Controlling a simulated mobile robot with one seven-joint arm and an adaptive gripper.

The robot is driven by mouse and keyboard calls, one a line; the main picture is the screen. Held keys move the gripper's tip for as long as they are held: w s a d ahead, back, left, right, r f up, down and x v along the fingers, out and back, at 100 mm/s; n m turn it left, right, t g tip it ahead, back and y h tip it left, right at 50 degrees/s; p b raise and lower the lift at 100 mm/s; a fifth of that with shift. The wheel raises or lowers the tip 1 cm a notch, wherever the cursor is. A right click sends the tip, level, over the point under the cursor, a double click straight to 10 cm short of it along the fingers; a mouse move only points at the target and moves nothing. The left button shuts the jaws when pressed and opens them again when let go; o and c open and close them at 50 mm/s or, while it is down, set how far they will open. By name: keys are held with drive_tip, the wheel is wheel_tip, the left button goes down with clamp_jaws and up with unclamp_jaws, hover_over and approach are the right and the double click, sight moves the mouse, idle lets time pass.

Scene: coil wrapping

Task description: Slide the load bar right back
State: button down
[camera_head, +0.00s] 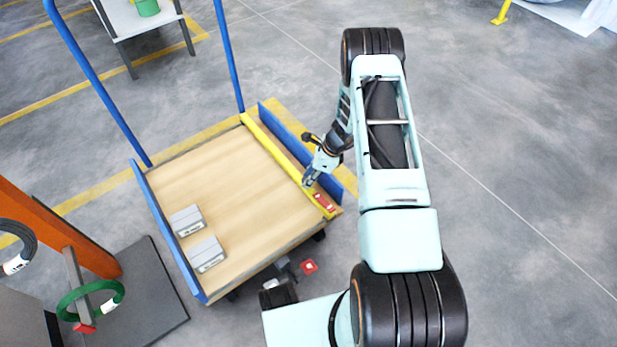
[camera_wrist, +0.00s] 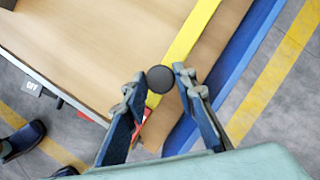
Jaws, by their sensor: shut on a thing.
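The yellow load bar (camera_head: 275,155) lies lengthwise along the right part of a wooden cart deck (camera_head: 235,180). A strip of bare deck shows between the bar and the blue right side rail (camera_head: 290,135). The bar also shows in the wrist view (camera_wrist: 190,35). A red part (camera_head: 324,202) sits at its near end. My gripper (camera_head: 308,183) is at the bar towards its near end. In the wrist view its fingers (camera_wrist: 160,77) are closed on the bar's round dark knob (camera_wrist: 161,79).
Two grey boxes (camera_head: 186,220) (camera_head: 207,254) lie on the deck by the blue left rail (camera_head: 168,230). A blue tube handle (camera_head: 97,85) rises at the far end. An orange stand with a green coil (camera_head: 75,300) is at lower left.

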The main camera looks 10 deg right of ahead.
drive_tip(key=c, duration=1.7)
unclamp_jaws()
drive_tip(key=shift+w+d, duration=0.1)
drive_tip(key=shift+d, duration=0.35)
drive_tip(key=shift+o, duration=0.5)
drive_tip(key=shift+a, duration=0.1)
drive_tip(key=v, duration=1.2)
